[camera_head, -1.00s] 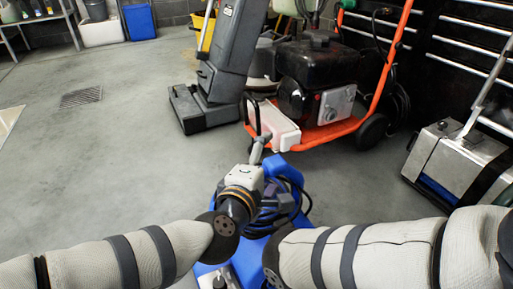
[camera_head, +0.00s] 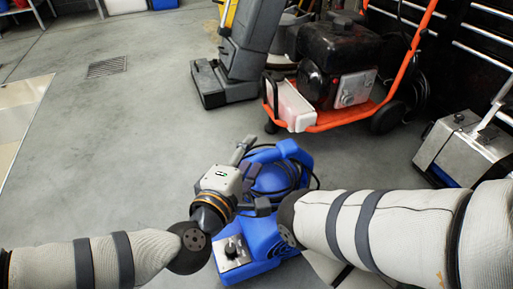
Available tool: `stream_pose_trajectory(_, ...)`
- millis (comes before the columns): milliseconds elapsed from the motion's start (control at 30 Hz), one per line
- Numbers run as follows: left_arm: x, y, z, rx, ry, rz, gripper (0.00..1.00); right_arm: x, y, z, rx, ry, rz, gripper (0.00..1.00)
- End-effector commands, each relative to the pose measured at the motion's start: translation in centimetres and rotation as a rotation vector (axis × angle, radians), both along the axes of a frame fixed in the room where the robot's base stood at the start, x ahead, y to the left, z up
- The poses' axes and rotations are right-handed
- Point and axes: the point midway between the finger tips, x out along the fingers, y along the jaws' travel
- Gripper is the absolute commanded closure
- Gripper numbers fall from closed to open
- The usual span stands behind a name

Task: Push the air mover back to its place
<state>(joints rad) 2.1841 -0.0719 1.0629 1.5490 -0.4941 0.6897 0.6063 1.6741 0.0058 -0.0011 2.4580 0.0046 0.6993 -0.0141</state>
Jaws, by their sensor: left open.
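The blue air mover (camera_head: 262,240) stands on the floor just in front of me, with a dark cable coiled by its raised handle (camera_head: 291,150) and a grey control panel on its near side. My left gripper (camera_head: 256,176) is over the machine's left side, with its fingers spread apart and pointing at the handle and cable area. I cannot tell whether a finger touches the machine. My right arm reaches in from the right and overlaps the machine's right side; its gripper does not show.
An orange-framed engine machine (camera_head: 340,65) stands beyond the air mover, beside a grey upright floor machine (camera_head: 238,60). A silver machine (camera_head: 455,145) stands at the right near dark drawers. The floor to the left is open, with a drain grate (camera_head: 107,67) and a pale floor panel (camera_head: 18,115).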

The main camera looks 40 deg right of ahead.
Motion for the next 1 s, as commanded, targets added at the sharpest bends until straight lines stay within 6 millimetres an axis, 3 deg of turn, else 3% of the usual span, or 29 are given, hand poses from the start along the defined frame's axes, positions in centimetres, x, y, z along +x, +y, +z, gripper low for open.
stream_pose_trajectory(33,-4.6,-0.6,-0.9,0.019,0.034,-0.099,0.55,0.6,0.0,-0.1,-0.004,-0.022,-0.009,0.47)
stream_pose_trajectory(400,-5.5,2.2,-0.4,0.016,0.034,-0.089,0.55,1.5,0.1,0.5,-0.008,-0.056,-0.016,0.47)
stream_pose_trajectory(767,-5.3,2.4,-0.4,0.013,0.034,-0.081,0.55,1.4,0.1,0.5,-0.008,-0.053,-0.015,0.47)
stream_pose_trajectory(833,-5.4,2.5,-0.3,0.013,0.035,-0.081,0.55,1.4,0.1,0.6,-0.007,-0.053,-0.014,0.55)
stream_pose_trajectory(933,-7.2,3.1,0.6,0.057,0.042,-0.105,0.55,2.0,0.1,2.0,0.004,-0.086,-0.006,0.55)
stream_pose_trajectory(1000,-10.7,4.7,1.7,0.144,0.058,-0.151,0.55,3.4,0.2,4.5,0.028,-0.147,0.013,0.55)
